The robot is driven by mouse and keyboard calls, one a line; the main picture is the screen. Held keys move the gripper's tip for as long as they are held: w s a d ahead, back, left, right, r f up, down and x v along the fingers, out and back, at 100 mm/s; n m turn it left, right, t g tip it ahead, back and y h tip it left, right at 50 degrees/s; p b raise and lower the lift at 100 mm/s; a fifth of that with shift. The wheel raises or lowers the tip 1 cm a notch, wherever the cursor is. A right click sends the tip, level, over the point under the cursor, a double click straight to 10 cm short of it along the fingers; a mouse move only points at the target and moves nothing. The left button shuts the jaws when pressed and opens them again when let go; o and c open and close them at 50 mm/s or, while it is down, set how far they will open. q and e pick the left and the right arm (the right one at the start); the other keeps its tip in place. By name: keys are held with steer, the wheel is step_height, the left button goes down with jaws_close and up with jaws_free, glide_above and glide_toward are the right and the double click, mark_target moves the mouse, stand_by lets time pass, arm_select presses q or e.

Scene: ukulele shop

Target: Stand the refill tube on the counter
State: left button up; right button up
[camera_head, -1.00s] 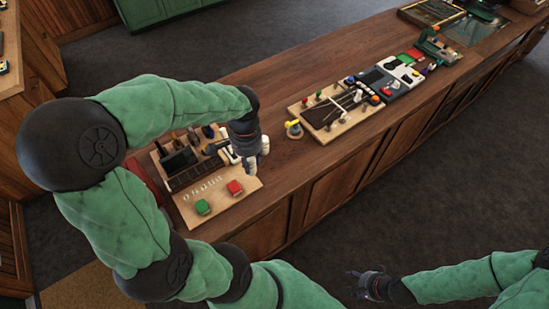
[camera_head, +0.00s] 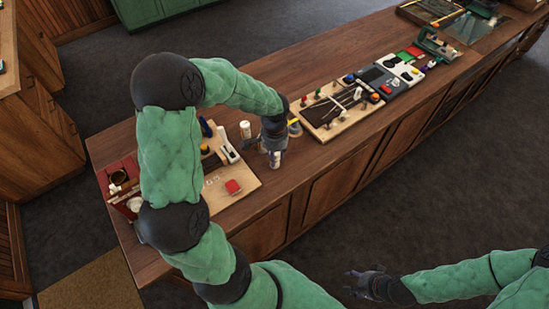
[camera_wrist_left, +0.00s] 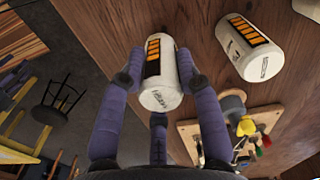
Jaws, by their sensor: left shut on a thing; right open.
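My left gripper (camera_head: 273,146) is shut on a white refill tube (camera_head: 275,159) over the counter (camera_head: 330,165). In the left wrist view the tube (camera_wrist_left: 161,90) sits between the purple fingers, its black-and-orange label and one end facing the camera. I cannot tell whether its lower end touches the counter. A second, similar white tube (camera_head: 245,130) stands on the counter just left of the gripper; it also shows in the left wrist view (camera_wrist_left: 252,50). My right gripper (camera_head: 362,283) is open and empty, low in front of the counter.
A pale board with a red block (camera_head: 233,187) lies left of the gripper, partly hidden by my left arm. A red holder (camera_head: 120,178) is at the counter's left end.

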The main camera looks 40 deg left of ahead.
arm_select(q)
steer(key=shift+f, duration=0.85)
steer(key=shift+f, duration=0.2)
steer(key=o, duration=1.1)
steer(key=shift+r, duration=0.1)
steer(key=shift+r, duration=0.5)
step_height(320, 180, up, 11)
steer(key=shift+r+p, duration=0.15)
steer(key=shift+p, duration=0.55)
